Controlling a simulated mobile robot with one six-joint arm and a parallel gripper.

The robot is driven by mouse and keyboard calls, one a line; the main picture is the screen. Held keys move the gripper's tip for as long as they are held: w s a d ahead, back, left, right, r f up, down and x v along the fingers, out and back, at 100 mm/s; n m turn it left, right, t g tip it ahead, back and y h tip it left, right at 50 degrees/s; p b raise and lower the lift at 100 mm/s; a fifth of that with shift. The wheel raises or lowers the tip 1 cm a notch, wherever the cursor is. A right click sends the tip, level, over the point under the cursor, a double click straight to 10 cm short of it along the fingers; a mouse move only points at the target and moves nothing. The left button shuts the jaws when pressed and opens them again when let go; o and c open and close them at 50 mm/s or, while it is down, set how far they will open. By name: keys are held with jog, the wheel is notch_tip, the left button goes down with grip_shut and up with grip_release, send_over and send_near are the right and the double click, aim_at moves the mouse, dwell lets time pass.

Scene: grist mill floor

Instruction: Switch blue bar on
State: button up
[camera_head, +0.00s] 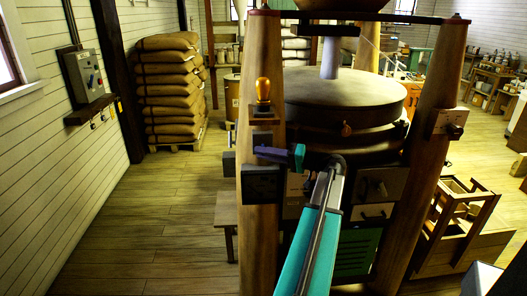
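A blue-purple bar (272,154) sticks out sideways at the front of the left wooden post (260,225), roughly level. An amber lamp (263,90) sits on a small dark bracket above it, and a dark box (261,184) is on the post below. A teal piece (298,157) meets the bar's right end; I cannot tell whether it belongs to the bar or to my gripper. My teal and grey arm reaches up from the bottom and bends just right of the bar. My gripper's fingers do not show clearly, so their opening and any contact are unclear.
The right post (425,140) carries a small plate with a dark knob (454,131). A grey switch box (85,76) is on the left wall. Stacked sacks (170,90) stand behind. The left floor is clear.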

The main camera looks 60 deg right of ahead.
jog(key=shift+w, duration=0.3)
